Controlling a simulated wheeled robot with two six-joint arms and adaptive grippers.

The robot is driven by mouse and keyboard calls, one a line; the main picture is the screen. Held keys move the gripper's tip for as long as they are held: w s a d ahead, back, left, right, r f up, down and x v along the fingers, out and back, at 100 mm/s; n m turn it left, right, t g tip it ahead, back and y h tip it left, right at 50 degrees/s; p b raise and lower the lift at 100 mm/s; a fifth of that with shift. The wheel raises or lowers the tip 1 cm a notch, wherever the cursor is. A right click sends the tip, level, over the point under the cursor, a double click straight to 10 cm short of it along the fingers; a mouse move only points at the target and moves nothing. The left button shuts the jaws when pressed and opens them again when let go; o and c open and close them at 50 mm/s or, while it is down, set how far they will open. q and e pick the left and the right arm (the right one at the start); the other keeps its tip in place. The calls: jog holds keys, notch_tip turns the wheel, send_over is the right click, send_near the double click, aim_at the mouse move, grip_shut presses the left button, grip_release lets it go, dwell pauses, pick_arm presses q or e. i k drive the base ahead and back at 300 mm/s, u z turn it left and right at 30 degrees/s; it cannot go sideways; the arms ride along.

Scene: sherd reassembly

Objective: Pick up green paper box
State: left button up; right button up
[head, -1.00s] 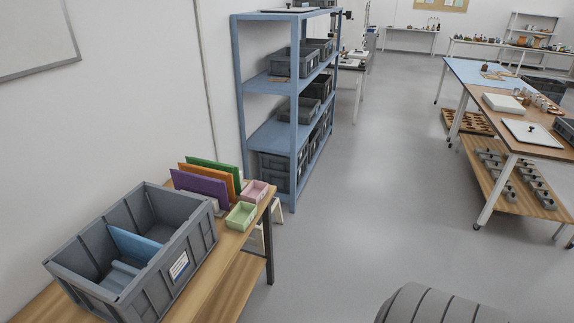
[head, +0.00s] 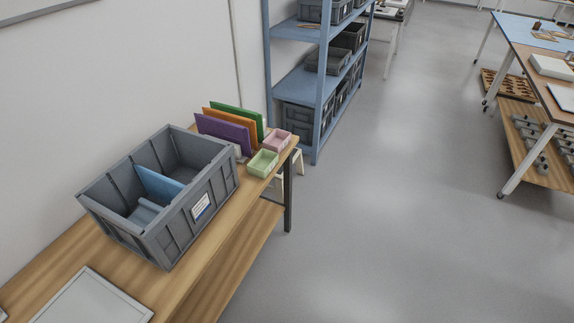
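The green paper box (head: 262,164) is a small, light green open box. It sits on the wooden table (head: 222,238) near its right end, close to the front edge. A similar pink box (head: 277,140) stands just behind it. Neither of my grippers shows in the head view.
A large grey crate (head: 207,203) with a blue sheet (head: 158,185) inside stands left of the green box. Purple (head: 223,134), orange and green panels stand upright behind it. A pale tray (head: 92,300) lies at front left.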

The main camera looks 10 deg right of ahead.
aim_at(264, 163)
jog(key=z, duration=0.55)
jog(key=k, duration=1.3)
jog(key=z, duration=0.9)
jog(key=i, duration=1.25)
jog(key=z, duration=0.3)
jog(key=i, duration=1.7)
jog(key=u, duration=0.4)
jog(key=i, duration=1)
jog(key=u, duration=1.75)
jog(key=i, duration=1)
jog(key=u, duration=0.9)
